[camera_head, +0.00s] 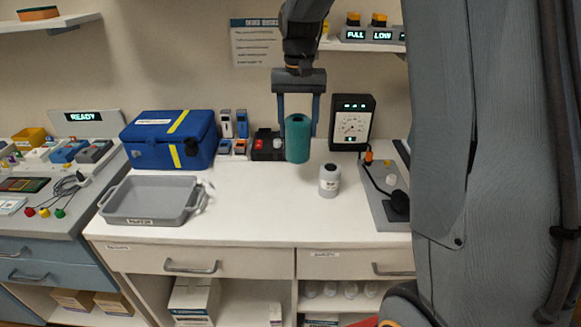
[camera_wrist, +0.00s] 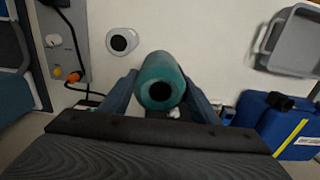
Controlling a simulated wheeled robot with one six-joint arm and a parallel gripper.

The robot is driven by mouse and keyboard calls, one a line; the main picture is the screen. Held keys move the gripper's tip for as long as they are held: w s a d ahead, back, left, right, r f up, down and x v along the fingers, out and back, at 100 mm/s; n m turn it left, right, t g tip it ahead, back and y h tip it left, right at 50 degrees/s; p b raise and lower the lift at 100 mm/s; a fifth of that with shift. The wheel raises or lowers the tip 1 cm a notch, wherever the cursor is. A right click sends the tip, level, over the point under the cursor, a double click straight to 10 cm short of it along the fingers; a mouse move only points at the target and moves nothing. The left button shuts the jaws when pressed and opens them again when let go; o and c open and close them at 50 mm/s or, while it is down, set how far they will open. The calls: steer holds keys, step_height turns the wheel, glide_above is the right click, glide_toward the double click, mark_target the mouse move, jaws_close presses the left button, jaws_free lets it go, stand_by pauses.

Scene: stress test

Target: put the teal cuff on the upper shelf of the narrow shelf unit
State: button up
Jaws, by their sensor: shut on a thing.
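The teal cuff (camera_head: 298,138) is an upright hollow cylinder between the fingers of my gripper (camera_head: 299,120). In the wrist view the cuff (camera_wrist: 160,82) shows its dark opening between the two blue fingers of my gripper (camera_wrist: 163,90). My gripper is shut on it and points down over the back part of the white counter. I cannot tell for sure whether the cuff is clear of the counter. No narrow shelf unit can be made out for certain; wall shelf parts show at the top left and top right.
A white jar (camera_head: 329,180) stands in front and right of the cuff. A grey tray (camera_head: 150,221) and a blue case (camera_head: 168,140) are at left. A gauge box (camera_head: 352,122) stands at right. The counter's (camera_head: 260,215) middle front is clear. My arm hides the right side.

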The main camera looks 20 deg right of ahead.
mark_target(297, 156)
step_height(297, 156, down, 6)
steer(key=shift+w+a+r+p, duration=0.1)
steer(key=shift+a+p, duration=0.05)
steer(key=shift+p, duration=0.65)
steer(key=shift+f+p, duration=0.55)
steer(key=shift+f, duration=1.5)
steer(key=shift+f, duration=0.15)
steer(key=o, duration=1.2)
steer(key=shift+c, duration=0.2)
